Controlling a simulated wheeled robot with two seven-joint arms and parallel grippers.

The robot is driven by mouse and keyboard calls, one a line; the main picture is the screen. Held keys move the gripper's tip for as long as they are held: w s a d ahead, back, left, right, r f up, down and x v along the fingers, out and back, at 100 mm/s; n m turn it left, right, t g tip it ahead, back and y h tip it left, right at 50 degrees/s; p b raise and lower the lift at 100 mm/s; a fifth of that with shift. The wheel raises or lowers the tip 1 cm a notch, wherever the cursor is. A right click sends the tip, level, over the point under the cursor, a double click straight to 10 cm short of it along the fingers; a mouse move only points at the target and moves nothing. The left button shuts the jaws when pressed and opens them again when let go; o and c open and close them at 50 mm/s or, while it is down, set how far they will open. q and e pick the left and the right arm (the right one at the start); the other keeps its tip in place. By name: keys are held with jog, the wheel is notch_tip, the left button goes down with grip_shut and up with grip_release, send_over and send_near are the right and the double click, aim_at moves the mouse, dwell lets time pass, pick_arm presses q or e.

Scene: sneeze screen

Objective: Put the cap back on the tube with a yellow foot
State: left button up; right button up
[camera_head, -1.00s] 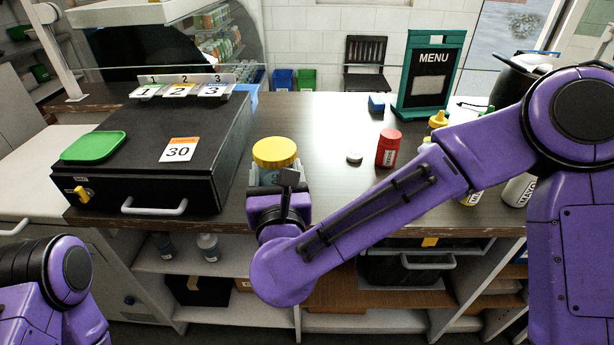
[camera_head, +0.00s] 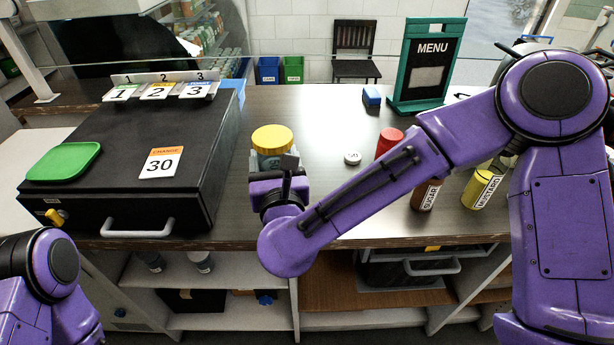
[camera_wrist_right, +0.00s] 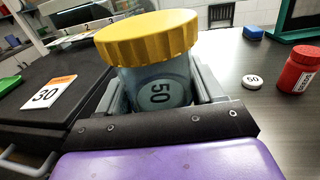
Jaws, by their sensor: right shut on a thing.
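A see-through grey-blue tube (camera_wrist_right: 158,92) with a round 50 mark stands upright in my right gripper, which is shut on its sides. Its ribbed yellow end (camera_wrist_right: 147,36) faces up; this yellow part also shows in the head view (camera_head: 272,138). The tube's lower end is hidden by the gripper. My right gripper (camera_head: 278,175) is at the counter's front part, right of the black box. A small white disc (camera_head: 352,158) marked on top lies flat on the counter, right of the tube and apart from it; it also shows in the right wrist view (camera_wrist_right: 252,82). My left gripper is out of view.
The black box (camera_head: 150,190) with a green tray (camera_head: 62,162) and number cards stands left. A red container (camera_head: 388,140), brown and yellow bottles (camera_head: 482,188), a blue block (camera_head: 371,96) and a menu sign (camera_head: 427,65) stand right.

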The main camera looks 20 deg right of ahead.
jog(key=w+d+f+p, duration=0.3)
jog(key=w+d+f, duration=0.3)
jog(key=d+f, duration=0.1)
jog(key=shift+d+f, duration=0.25)
jog(key=shift+d, duration=0.25)
jog(key=shift+p, duration=0.3)
jog(key=f, duration=0.4)
jog(key=shift+w+d+p, duration=0.3)
jog(key=shift+w+p, duration=0.05)
jog(key=shift+s, duration=0.1)
